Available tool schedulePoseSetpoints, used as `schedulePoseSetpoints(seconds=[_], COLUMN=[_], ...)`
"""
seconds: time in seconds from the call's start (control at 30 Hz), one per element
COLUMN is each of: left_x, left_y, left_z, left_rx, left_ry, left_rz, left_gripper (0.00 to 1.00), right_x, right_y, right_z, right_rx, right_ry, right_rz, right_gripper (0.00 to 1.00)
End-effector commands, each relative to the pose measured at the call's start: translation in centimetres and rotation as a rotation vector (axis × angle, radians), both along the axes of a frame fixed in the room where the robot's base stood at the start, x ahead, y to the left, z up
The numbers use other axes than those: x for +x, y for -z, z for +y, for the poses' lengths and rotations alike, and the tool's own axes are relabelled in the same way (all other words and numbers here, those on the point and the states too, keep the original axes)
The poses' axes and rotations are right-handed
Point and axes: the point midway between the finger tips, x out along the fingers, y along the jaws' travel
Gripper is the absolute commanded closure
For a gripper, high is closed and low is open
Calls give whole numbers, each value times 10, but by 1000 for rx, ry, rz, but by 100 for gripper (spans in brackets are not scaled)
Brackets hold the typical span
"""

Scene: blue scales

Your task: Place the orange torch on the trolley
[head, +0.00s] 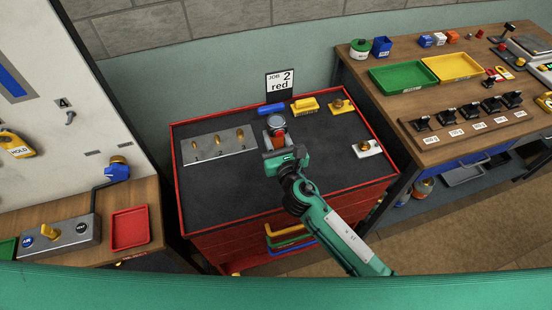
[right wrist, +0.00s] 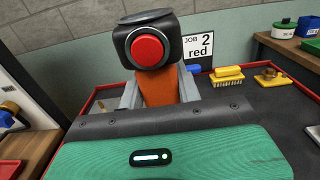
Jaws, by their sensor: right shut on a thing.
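The orange torch (right wrist: 157,88) stands upright in my right gripper (right wrist: 160,95). It has an orange body, a black head and a red button facing the wrist camera. In the head view the torch head (head: 276,122) shows just beyond my right gripper (head: 277,140), which is shut on its body. The red trolley (head: 235,187) with its dark top lies under the gripper. The torch is over the back middle of this top; I cannot tell whether its base touches it. My left gripper is not in view.
On the trolley are a metal plate with switches (head: 219,145), a blue object (head: 271,109), a yellow brush (head: 305,105), a yellow-knobbed piece (head: 341,105) and a white piece (head: 367,148). A job card (head: 280,84) stands behind. The trolley's front left top is clear.

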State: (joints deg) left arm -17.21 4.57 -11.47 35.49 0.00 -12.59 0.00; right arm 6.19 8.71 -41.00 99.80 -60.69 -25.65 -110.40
Motion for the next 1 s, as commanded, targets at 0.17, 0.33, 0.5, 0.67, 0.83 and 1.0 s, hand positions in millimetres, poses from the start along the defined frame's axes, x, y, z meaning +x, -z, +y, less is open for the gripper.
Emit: schedulePoseSetpoints(seconds=[0.17,0.33,0.5,0.67,0.83,1.0], left_x=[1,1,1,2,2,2], left_y=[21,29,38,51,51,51], left_z=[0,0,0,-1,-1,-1], left_rx=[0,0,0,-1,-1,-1], left_ry=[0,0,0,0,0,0], left_rz=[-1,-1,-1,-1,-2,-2], left_gripper=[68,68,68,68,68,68], right_x=[0,0,0,1,1,1], right_y=[49,69,86,109,113,112], right_z=[0,0,0,0,0,0], right_rx=[1,-1,0,0,1,1], right_ry=[2,0,0,0,0,0], right_rz=[0,-1,-1,-2,-2,-2], right_gripper=[99,99,99,99,99,99])
